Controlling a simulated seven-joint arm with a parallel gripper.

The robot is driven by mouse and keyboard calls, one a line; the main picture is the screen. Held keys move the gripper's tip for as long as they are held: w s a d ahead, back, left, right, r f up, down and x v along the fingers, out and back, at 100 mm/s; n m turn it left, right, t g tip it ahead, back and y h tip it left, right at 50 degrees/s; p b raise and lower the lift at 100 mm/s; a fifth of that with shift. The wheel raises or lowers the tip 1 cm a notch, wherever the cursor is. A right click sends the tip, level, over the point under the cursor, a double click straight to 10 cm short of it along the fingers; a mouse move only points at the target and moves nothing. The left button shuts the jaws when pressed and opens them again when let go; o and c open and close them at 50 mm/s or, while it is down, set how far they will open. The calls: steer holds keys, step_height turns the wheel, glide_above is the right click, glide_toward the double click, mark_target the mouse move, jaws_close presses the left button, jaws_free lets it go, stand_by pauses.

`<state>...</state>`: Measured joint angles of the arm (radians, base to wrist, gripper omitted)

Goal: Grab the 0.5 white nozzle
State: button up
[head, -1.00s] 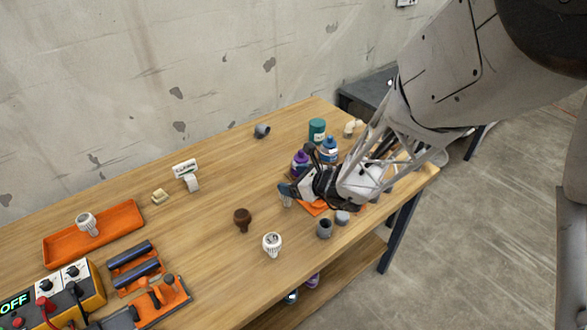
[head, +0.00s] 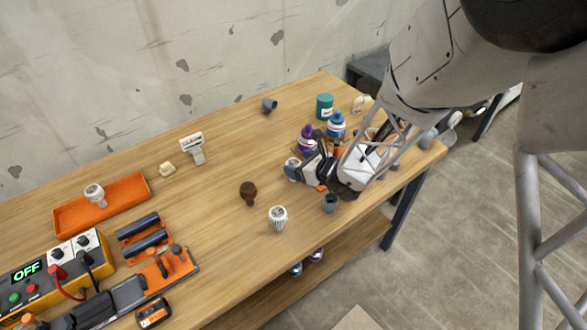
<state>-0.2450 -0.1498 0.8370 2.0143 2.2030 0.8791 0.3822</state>
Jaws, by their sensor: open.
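Several white ribbed nozzles show in the head view. One white nozzle (head: 278,219) stands on the open table at the front. Another white nozzle (head: 95,195) lies in the orange tray at the left. A pale nozzle-like piece (head: 292,162) is close by my gripper's fingertips and partly hidden by them. No size marking is readable, so I cannot tell which is the 0.5. My gripper (head: 297,174) is open, low over the table at the right, pointing left; the arm hides part of the space behind it.
A brown fitting (head: 248,193) stands left of my gripper, and a grey pipe piece (head: 329,204) is just below it. Purple-capped (head: 307,138), blue (head: 336,126) and teal (head: 325,106) containers stand behind it. The table (head: 225,240) is clear at front centre.

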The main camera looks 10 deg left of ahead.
steer(key=shift+f, duration=0.2)
steer(key=shift+f, duration=0.45)
steer(key=f, duration=0.2)
steer(key=a+f, duration=0.1)
steer(key=shift+w, duration=0.3)
steer(key=shift+x, duration=0.9)
steer(key=c, duration=1)
